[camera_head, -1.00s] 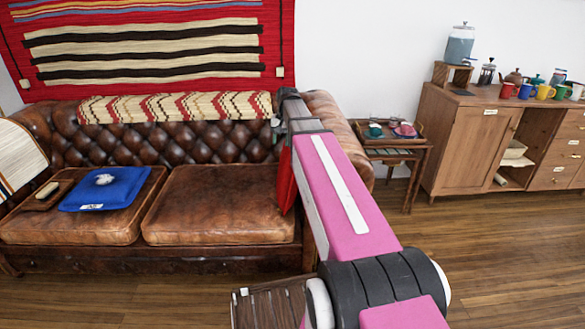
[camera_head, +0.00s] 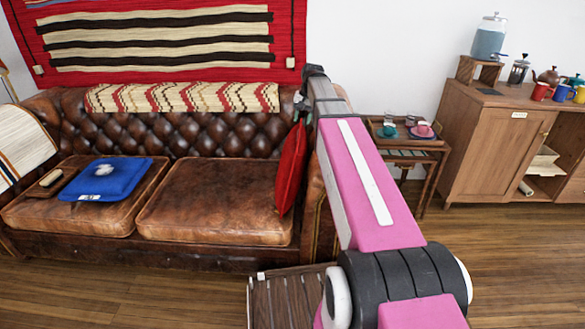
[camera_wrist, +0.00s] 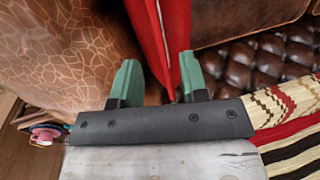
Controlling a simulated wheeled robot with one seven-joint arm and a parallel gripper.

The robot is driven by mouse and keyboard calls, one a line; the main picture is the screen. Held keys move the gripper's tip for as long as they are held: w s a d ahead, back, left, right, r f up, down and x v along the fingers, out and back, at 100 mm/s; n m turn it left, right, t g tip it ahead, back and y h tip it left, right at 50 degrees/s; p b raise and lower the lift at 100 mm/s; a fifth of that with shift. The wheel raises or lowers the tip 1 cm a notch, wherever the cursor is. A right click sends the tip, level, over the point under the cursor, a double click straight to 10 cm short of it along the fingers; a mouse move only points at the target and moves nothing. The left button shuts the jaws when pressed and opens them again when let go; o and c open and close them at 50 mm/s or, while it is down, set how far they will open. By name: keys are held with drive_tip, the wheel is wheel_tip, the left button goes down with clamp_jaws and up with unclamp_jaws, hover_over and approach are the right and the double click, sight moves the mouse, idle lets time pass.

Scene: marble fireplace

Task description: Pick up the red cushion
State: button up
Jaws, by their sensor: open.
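The red cushion (camera_head: 291,168) stands on edge at the right end of the brown leather sofa, leaning against the armrest. My arm hides part of its right side in the head view. In the wrist view the cushion (camera_wrist: 160,40) comes down between the two green fingers of my gripper (camera_wrist: 156,82), its near corner between the fingertips. The fingers are apart, one on each side of the cushion, and I cannot tell whether either touches it. In the head view the gripper (camera_head: 304,108) is mostly hidden at the arm's far end, above the cushion.
A blue cushion (camera_head: 121,183) and a small tray lie on the sofa's left seat (camera_head: 40,218). A patterned throw (camera_head: 180,98) covers the backrest. A side table (camera_head: 410,150) and wooden cabinet (camera_head: 490,150) stand to the right.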

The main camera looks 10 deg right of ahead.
sight(300, 131)
drive_tip(key=shift+w+a+f, duration=0.1)
drive_tip(key=shift+a+f, duration=0.1)
drive_tip(key=shift+f, duration=1)
drive_tip(key=shift+w+a+f, duration=0.1)
drive_tip(key=shift+a+f, duration=0.1)
drive_tip(key=shift+f, duration=1)
drive_tip(key=shift+a+f, duration=0.2)
drive_tip(key=shift+f, duration=1)
clamp_jaws()
